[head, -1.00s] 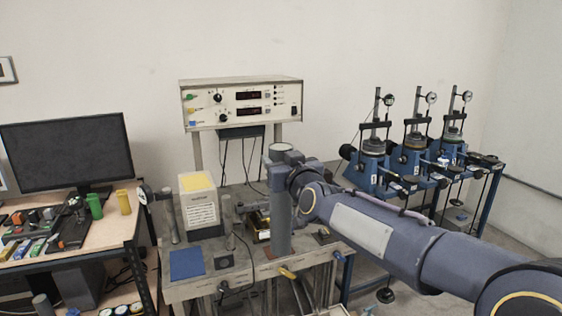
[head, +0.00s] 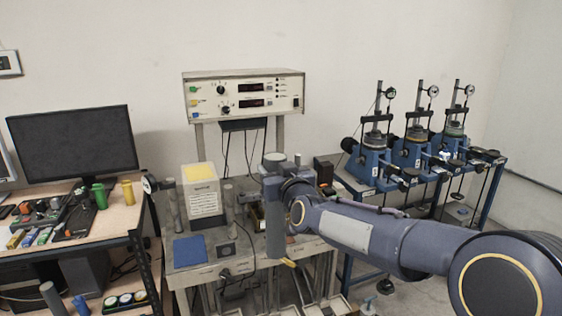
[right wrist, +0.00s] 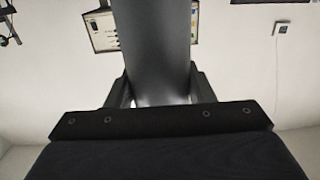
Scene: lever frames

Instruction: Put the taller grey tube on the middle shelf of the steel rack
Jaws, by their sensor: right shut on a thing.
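A tall grey tube (head: 275,225) stands upright in the jaws of my right gripper (head: 277,183), in front of the bench with the instrument box. The gripper is shut around its upper part. In the right wrist view the tube (right wrist: 152,45) rises between the two fingers (right wrist: 155,90). Where its lower end is relative to the bench top, I cannot tell. Other grey cylinders (head: 174,209) stand on the bench beside the white box. I cannot make out a steel rack with a middle shelf for certain. My left gripper is out of view.
The bench (head: 205,272) carries a white box with a yellow top (head: 202,198), a blue pad (head: 189,251) and an instrument unit (head: 243,95). A monitor (head: 72,148) stands on the left desk. Blue lever frames (head: 372,160) stand at the right. Bare floor shows at lower right.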

